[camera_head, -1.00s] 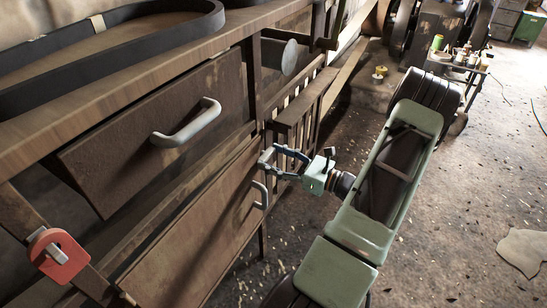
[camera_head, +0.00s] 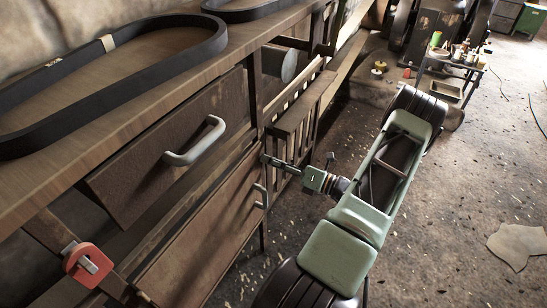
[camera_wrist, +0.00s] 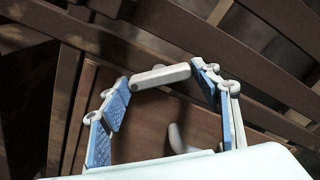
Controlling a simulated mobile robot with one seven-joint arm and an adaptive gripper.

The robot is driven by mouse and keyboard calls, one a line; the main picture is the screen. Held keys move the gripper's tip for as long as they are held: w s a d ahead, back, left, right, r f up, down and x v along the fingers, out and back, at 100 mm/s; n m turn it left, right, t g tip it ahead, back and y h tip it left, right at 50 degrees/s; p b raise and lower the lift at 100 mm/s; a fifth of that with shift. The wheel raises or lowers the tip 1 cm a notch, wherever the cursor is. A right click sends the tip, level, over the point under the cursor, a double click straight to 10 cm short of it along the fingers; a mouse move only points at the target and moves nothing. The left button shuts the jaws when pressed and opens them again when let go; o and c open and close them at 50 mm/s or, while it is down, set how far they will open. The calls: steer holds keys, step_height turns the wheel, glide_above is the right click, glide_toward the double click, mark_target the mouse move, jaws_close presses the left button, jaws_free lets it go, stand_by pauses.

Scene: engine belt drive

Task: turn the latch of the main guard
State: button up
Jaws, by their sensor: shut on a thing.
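The latch (camera_wrist: 160,76) is a short grey bar with rounded ends, in the wrist view. It sits at the top edge of a rusty brown panel, which I take for the main guard (camera_wrist: 150,112); in the head view this is the lower panel (camera_head: 205,235). My gripper (camera_wrist: 162,73) has its two blue-padded fingers at the two ends of the bar, shut on it. In the head view my gripper (camera_head: 267,161) is at the panel's upper right corner, seen nearly edge-on, and the latch is too hidden there to make out.
A grey handle (camera_wrist: 178,140) stands out from the panel just below the latch. A rusty drawer-like panel (camera_head: 170,150) with a grey handle (camera_head: 195,142) is above left. A red plate with a grey lever (camera_head: 83,262) is lower left. Floor on the right is mostly clear.

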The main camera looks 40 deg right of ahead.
steer(key=shift+m+p, duration=1.25)
steer(key=shift+m, duration=3.05)
steer(key=o, duration=1.2)
steer(key=shift+c, duration=0.2)
steer(key=v, duration=1.2)
